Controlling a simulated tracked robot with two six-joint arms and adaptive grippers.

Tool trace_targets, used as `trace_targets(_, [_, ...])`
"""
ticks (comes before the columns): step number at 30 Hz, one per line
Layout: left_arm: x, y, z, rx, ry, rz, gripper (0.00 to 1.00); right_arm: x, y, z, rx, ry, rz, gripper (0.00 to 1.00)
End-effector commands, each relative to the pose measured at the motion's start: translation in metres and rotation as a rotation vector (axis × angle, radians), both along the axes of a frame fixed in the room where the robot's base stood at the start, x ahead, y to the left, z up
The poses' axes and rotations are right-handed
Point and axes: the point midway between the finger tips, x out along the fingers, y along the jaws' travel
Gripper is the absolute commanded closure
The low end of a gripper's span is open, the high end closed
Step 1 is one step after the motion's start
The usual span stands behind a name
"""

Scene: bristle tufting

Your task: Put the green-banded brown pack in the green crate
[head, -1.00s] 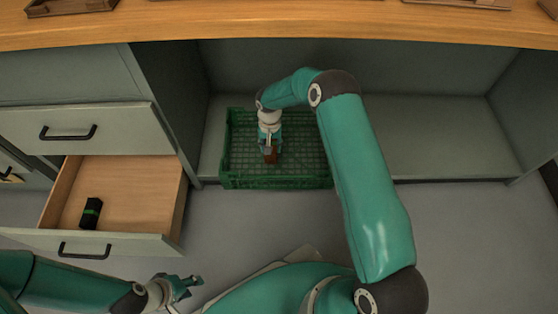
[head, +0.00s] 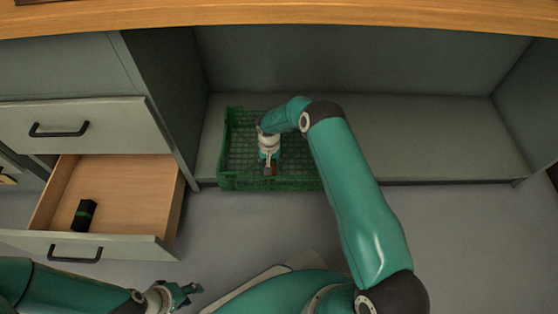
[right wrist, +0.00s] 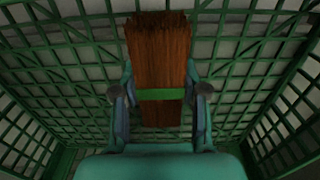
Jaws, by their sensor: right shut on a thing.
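The green-banded brown pack (right wrist: 160,50) is between the two fingers of my right gripper (right wrist: 160,95) in the right wrist view. Its bristles point up in that view and the green band crosses it at finger height. In the head view my right gripper (head: 269,168) is down inside the green crate (head: 300,183), near its front wall, with only a bit of the brown pack showing. I cannot tell if the pack touches the crate floor. My left gripper (head: 188,292) is low in the head view, away from the crate, its fingers apart and empty.
An open drawer (head: 133,200) at the left holds a black pack with a green band (head: 84,215). A shut drawer (head: 80,128) is above it. The crate stands on a low cabinet shelf (head: 440,140), clear to its right. A wooden worktop (head: 300,18) overhangs the back.

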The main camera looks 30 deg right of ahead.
Motion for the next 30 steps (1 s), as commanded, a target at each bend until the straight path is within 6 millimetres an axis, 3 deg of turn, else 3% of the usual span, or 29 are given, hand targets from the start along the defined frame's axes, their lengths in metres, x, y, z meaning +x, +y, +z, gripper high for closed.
trace_targets(5, [0.0,0.0,-0.003,0.0,0.0,0.0,0.6,0.0,0.0,-0.003,0.0,0.0,-0.001,1.0])
trace_targets(6, [0.0,0.0,-0.002,0.0,0.0,0.0,0.6,0.0,0.0,-0.001,0.0,0.0,-0.001,0.5])
trace_targets(9, [0.0,0.0,-0.001,0.0,0.0,0.0,0.6,0.0,-0.001,-0.001,0.0,0.0,-0.001,0.34])
trace_targets(22, [0.0,0.0,0.003,0.0,0.0,0.0,0.6,0.0,-0.001,0.005,-0.001,-0.001,-0.002,0.32])
trace_targets(30, [0.0,0.0,0.025,0.0,0.0,0.0,0.6,0.0,-0.002,0.05,-0.001,-0.002,-0.002,0.32])
